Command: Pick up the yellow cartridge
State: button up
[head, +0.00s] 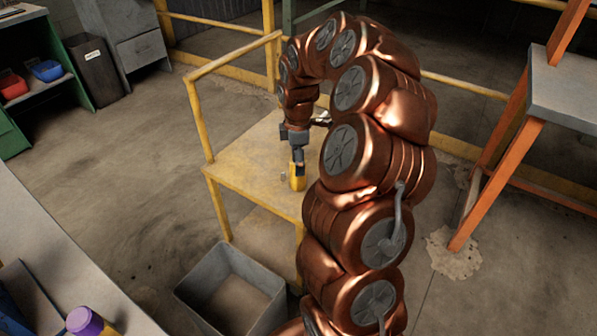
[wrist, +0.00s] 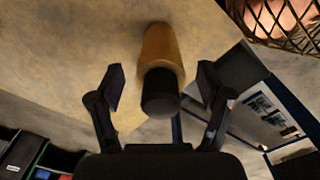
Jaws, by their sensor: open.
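The yellow cartridge (head: 298,180) stands on the yellow-framed table (head: 238,167) in the head view, partly overlapped by my gripper. In the wrist view the cartridge (wrist: 161,48) is a yellow-orange cylinder with a dark end facing the camera. My gripper (head: 297,161) is right at the cartridge's upper part. In the wrist view my gripper (wrist: 160,84) is open, with one finger on each side of the dark end. Gaps show on both sides, so the fingers look apart from it.
A small pale object (head: 283,176) sits left of the cartridge on the table. A grey open bin (head: 193,298) stands on the floor in front. A purple-capped item (head: 84,321) is on the bench at lower left. A wire-mesh container (wrist: 236,12) shows at the wrist view's upper right.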

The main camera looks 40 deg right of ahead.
jog(key=shift+f, duration=0.5)
jog(key=shift+c, duration=0.3)
grip_shut()
